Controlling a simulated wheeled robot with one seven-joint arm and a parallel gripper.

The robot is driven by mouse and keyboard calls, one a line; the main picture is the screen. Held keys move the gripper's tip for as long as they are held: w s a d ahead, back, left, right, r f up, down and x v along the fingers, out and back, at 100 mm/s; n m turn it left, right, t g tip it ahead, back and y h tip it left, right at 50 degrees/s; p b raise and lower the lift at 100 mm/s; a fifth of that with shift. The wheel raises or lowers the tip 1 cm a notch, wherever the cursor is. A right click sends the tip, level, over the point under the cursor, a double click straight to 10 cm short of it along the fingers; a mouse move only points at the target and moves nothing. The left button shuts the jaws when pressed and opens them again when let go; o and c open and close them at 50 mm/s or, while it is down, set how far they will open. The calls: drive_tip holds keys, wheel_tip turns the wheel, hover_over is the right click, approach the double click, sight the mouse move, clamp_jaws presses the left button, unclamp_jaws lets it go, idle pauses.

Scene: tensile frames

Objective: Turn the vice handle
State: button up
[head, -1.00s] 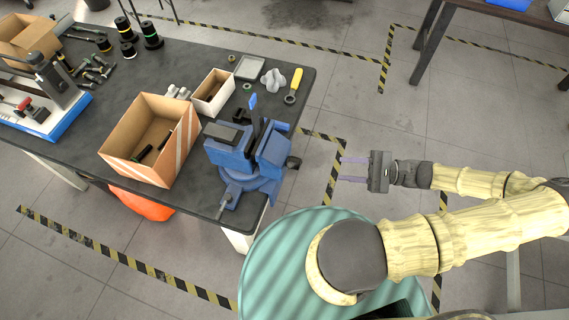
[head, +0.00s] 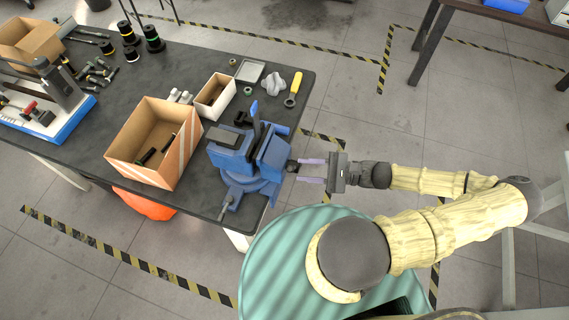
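The blue vice (head: 246,152) is mounted at the front right corner of the dark workbench (head: 270,85). Its dark screw end and handle (head: 292,166) stick out to the right, past the table edge. My gripper (head: 300,171) reaches in from the right with its two purple fingers apart. The fingertips are at the dark handle end, one on the far side and one on the near side of it as seen here. I cannot tell whether they touch it. The thin handle bar is too small to make out clearly.
An open cardboard box (head: 155,143) with dark parts and a small white box (head: 216,94) stand left of the vice. A teal ribbed surface (head: 290,250) is below my arm. The floor right of the bench is clear.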

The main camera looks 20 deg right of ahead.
drive_tip(key=p, duration=0.2)
hover_over(284, 168)
drive_tip(key=s, duration=0.3)
drive_tip(key=shift+w+a, duration=0.1)
drive_tip(key=shift+a, duration=0.25)
clamp_jaws()
